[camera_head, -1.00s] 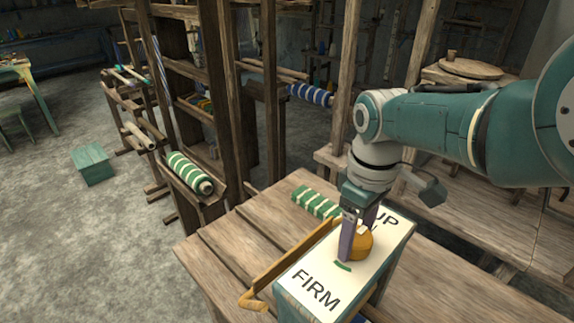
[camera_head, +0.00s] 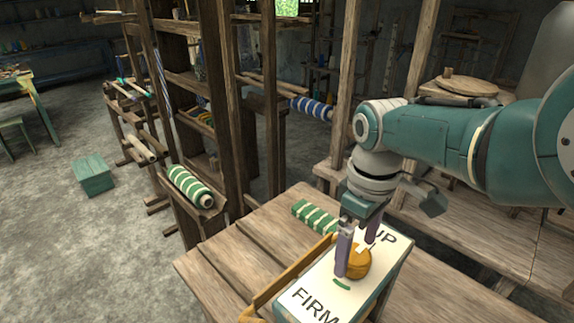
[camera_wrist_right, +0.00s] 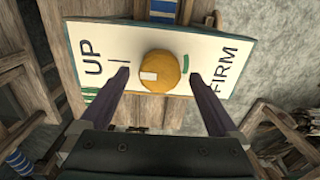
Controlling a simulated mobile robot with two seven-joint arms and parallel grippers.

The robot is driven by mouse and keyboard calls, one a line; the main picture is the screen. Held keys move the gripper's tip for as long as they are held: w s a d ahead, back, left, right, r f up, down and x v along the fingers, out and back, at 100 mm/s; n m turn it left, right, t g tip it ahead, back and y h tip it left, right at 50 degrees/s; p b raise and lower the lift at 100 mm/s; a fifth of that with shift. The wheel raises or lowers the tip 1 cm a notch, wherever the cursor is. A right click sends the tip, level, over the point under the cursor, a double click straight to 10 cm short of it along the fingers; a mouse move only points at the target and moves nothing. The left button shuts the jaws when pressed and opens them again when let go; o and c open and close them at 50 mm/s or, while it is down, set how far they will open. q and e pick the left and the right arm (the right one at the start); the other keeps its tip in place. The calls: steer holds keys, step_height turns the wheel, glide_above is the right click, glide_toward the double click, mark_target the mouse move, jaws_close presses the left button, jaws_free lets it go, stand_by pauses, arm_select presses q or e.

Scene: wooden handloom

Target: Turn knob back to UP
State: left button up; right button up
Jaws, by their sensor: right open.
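The round orange-yellow knob (camera_head: 357,263) sits on a white-topped box (camera_head: 322,289) labelled UP and FIRM on the wooden table. In the right wrist view the knob (camera_wrist_right: 158,74) shows a pale marker on its side toward UP. A dark line lies beside UP and a green mark lies toward FIRM. My right gripper (camera_head: 357,250) is open at the knob. In the right wrist view its fingers (camera_wrist_right: 158,78) stand apart on either side of the knob, with gaps visible. My left gripper is not in view.
A yellow wooden bar (camera_head: 290,272) runs along the box's left side. A green-striped roll (camera_head: 316,217) lies behind the box. The wooden table (camera_head: 235,245) is clear at left. Loom posts (camera_head: 270,100) rise behind it.

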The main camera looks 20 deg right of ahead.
mark_target(356, 254)
step_height(356, 254, up, 6)
steer(key=p, duration=0.3)
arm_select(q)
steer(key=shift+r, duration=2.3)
arm_select(e)
steer(key=shift+r, duration=0.95)
